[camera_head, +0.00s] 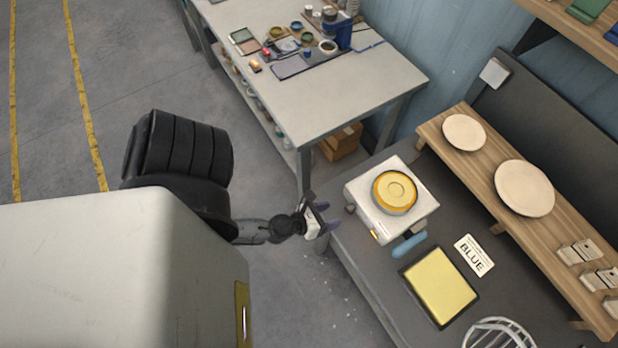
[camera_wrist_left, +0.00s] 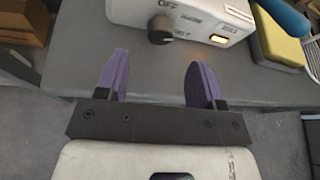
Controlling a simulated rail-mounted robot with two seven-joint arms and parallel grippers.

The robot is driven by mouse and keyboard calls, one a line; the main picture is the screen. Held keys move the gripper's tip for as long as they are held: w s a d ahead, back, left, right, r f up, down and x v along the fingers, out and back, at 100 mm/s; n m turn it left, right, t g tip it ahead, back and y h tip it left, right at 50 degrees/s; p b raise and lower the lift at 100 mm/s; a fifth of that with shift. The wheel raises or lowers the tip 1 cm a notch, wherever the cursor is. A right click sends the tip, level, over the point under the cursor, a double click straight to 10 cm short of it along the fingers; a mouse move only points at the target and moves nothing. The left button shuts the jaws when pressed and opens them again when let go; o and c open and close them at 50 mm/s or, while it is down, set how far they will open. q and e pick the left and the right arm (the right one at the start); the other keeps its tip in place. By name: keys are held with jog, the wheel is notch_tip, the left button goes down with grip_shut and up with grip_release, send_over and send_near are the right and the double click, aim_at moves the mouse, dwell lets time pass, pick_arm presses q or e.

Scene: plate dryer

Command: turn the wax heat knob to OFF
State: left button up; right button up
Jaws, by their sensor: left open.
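The wax heater is a white box (camera_head: 407,222) with a yellow round pan (camera_head: 394,191) on top, on the dark bench. Its dark heat knob (camera_head: 350,209) is on the front face. In the left wrist view the knob (camera_wrist_left: 161,29) sits below the printed word OFF, left of a lit orange lamp (camera_wrist_left: 219,39); its exact setting is hard to read. My left gripper (camera_head: 325,217) is open, its purple fingers (camera_wrist_left: 157,80) apart and empty, pointing toward the knob and short of it. The knob lies between the finger lines, beyond the tips. My right gripper is not in view.
A wooden shelf (camera_head: 478,174) with plates stands behind. Another table (camera_head: 300,98) with small pots is at the back. The floor left of the bench is clear.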

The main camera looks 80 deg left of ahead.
pick_arm(q)
jog(key=b+v, duration=0.2)
jog(key=v, duration=0.5)
jog(key=shift+r, duration=0.1)
